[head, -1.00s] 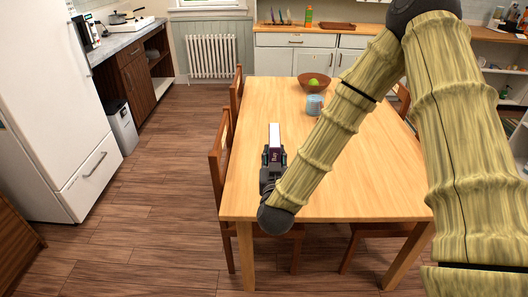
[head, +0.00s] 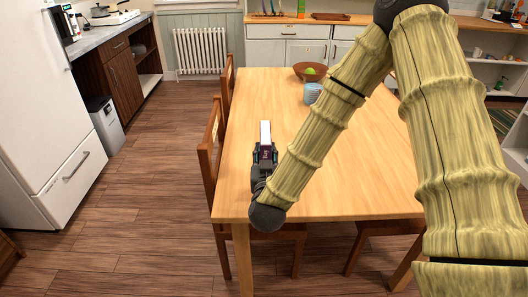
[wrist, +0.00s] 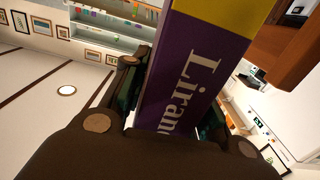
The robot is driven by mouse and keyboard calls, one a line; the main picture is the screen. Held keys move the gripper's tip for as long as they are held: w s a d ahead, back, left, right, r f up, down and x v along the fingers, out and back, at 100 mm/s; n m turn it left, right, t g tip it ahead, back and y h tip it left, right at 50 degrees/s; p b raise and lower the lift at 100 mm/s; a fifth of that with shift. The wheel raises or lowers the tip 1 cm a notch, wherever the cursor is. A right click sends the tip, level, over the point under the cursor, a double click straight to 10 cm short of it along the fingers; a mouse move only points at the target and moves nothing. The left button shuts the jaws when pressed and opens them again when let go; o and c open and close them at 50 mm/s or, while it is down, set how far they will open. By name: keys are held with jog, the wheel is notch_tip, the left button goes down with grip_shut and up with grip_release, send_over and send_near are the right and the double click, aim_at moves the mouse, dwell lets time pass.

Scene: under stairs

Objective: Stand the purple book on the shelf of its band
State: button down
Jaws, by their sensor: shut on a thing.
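The purple book (wrist: 185,80) fills the middle of the wrist view, with a yellow band at its top and white lettering on its purple face. My gripper (wrist: 165,95) is shut on it, with a dark finger on each side. In the head view my gripper (head: 265,153) is over the near left part of the table, and the book (head: 265,133) sticks up from it, showing mostly a pale edge. I cannot tell its height above the table. White shelves (head: 512,72) stand at the far right; no band marking can be made out on them.
The wooden table (head: 340,190) holds a brown bowl (head: 309,71) with a green fruit and a blue cup (head: 312,93) towards the back. Chairs (head: 207,150) stand around it. A white fridge (head: 45,110) is at left. The floor (head: 140,180) between fridge and table is clear.

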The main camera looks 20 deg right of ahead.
jog(key=w+d+f+p, duration=0.1)
jog(key=w+d+f, duration=0.1)
jog(key=w, duration=0.5)
jog(key=w+d+f+p, duration=0.1)
jog(key=w+d+f, duration=0.1)
jog(key=w, duration=0.6)
jog(key=shift+w+d+f+p, duration=0.2)
jog(key=shift+f+p, duration=0.15)
jog(key=shift+f, duration=0.15)
jog(key=shift+f, duration=0.1)
jog(key=c, duration=1.2)
grip_release()
jog(key=shift+o, duration=0.4)
jog(key=shift+s+a, duration=0.1)
